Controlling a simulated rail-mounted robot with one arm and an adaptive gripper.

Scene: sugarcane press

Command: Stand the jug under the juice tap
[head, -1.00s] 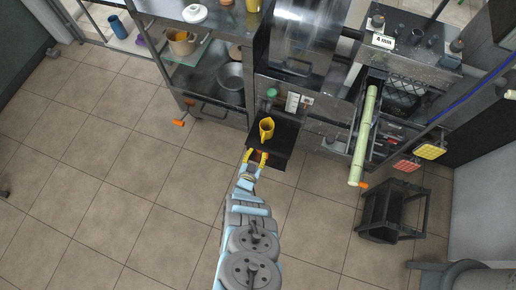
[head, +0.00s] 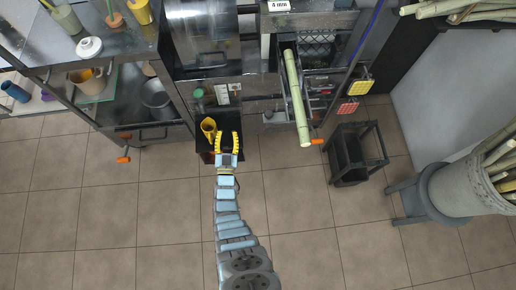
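My gripper (head: 227,136) is over the same shelf, just to the right of the jug. Its two yellow fingers are spread with nothing visible between them. The left finger is close to the jug; I cannot tell whether they touch. A green part (head: 198,94) shows on the press above the shelf. I cannot make out the tap clearly.
A green cane (head: 297,98) lies in the feed trough to the right. A black stand (head: 352,155) and a bin of canes (head: 460,190) are farther right. A steel bench (head: 120,50) with pots is at left. The tiled floor in front is clear.

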